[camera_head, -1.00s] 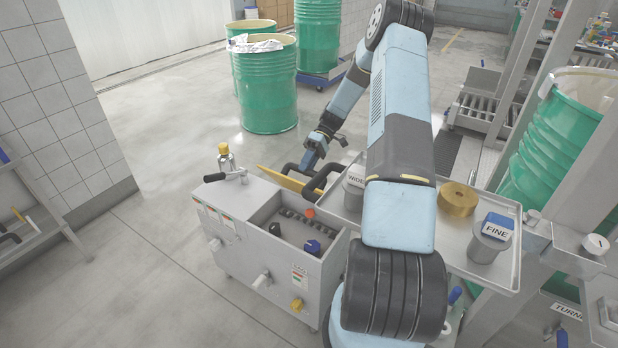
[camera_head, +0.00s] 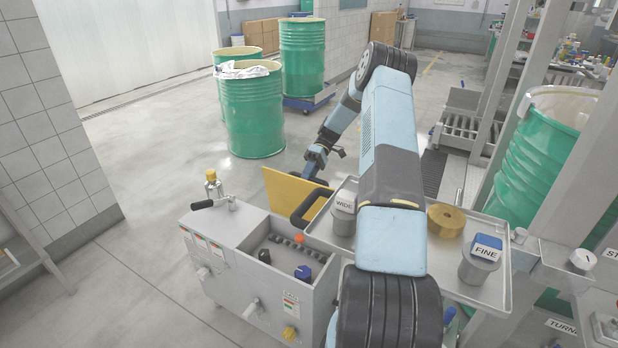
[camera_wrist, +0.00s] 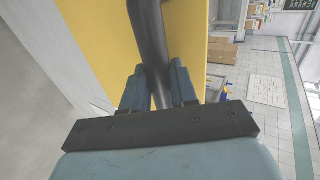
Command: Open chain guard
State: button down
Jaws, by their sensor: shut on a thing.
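The chain guard is a yellow panel (camera_head: 287,196) with a black bar handle (camera_head: 303,208). It stands raised at the far right edge of the grey machine box (camera_head: 250,235), whose open top shows a row of dark chain or roller parts (camera_head: 290,243). In the wrist view the yellow panel (camera_wrist: 100,45) fills the upper middle, and the black handle (camera_wrist: 150,35) runs down between my fingers. My gripper (camera_wrist: 160,85) is shut on the handle. In the head view, my gripper is partly hidden behind the panel and handle.
Green drums (camera_head: 252,112) stand behind, with clear floor between.

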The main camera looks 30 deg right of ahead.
jog(key=shift+s+f, duration=0.2)
jog(key=shift+f, duration=0.3)
jog(key=c, duration=1.3)
grip_release()
jog(key=shift+o, duration=0.7)
jog(key=shift+w+f, duration=0.1)
jog(key=shift+o, duration=1.3)
jog(key=shift+r, duration=0.2)
jog(key=shift+w+r, duration=0.1)
jog(key=v, duration=1.3)
jog(key=shift+d, duration=0.3)
jog(key=shift+w, duration=0.1)
